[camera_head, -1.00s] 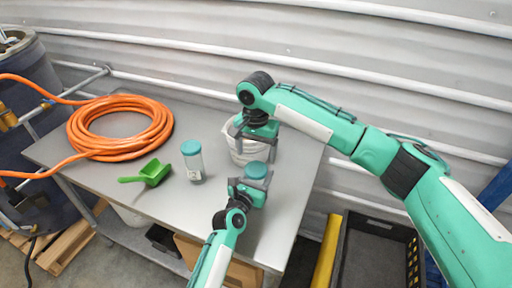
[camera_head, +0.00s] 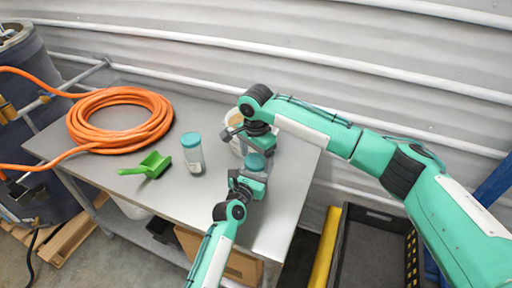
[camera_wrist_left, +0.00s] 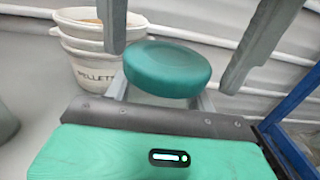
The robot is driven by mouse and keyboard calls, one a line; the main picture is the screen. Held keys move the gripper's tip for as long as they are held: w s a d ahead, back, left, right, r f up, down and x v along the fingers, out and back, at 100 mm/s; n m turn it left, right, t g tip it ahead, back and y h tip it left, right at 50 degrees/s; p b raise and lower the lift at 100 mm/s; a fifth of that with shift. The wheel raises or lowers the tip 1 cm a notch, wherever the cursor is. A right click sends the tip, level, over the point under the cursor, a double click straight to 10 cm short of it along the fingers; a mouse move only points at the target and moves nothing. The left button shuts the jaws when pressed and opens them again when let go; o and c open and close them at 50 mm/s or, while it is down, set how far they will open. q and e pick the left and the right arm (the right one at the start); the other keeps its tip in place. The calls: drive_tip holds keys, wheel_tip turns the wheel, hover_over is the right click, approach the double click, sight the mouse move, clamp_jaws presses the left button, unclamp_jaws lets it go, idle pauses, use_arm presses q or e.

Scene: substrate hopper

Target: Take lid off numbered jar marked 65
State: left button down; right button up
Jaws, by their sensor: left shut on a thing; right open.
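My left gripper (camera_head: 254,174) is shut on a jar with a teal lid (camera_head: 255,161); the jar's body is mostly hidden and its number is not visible. In the left wrist view the lid (camera_wrist_left: 167,68) sits on the jar, just above the left fingers. My right gripper (camera_head: 257,147) is open above this lid. Its two grey fingers (camera_wrist_left: 187,38) hang at either side of the lid in the wrist view, seemingly apart from it. A second clear jar (camera_head: 194,160) with a teal lid stands on the table to the left; its label is too small to read.
White nested pellet buckets (camera_wrist_left: 85,50) stand behind the held jar. A green scoop (camera_head: 154,165) and a coiled orange hose (camera_head: 120,120) lie on the grey table (camera_head: 185,205) at left. A dark crate (camera_head: 372,250) is below, right of the table.

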drive_tip(key=shift+f, duration=0.45)
drive_tip(key=c, duration=1)
drive_tip(key=n, duration=1)
drive_tip(key=shift+r, duration=0.1)
drive_tip(key=o, duration=1.1)
